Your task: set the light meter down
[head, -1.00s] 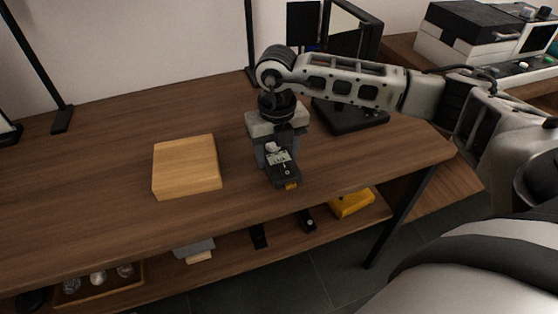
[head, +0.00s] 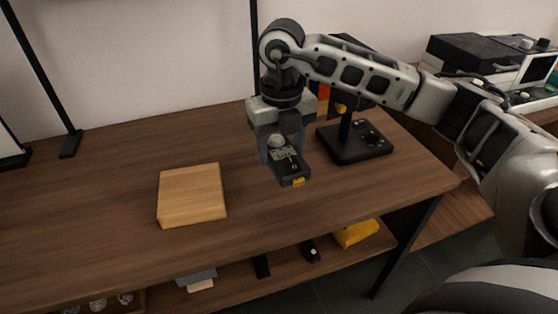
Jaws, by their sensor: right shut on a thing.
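The light meter (head: 291,168) is a small dark grey handheld device with a pale domed sensor, a greenish display and a yellow end. My right gripper (head: 282,148) is shut on it and points down over the brown table (head: 110,190). The meter is tilted toward the camera and seems to hang above the tabletop; the size of the gap is hard to tell. The gripper body hides part of the meter's far end. My left gripper is not in view.
A light wooden block (head: 191,193) lies on the table left of the gripper. A black stand (head: 354,142) with a square base is behind it to the right. A lower shelf (head: 230,280) holds a yellow object (head: 355,234).

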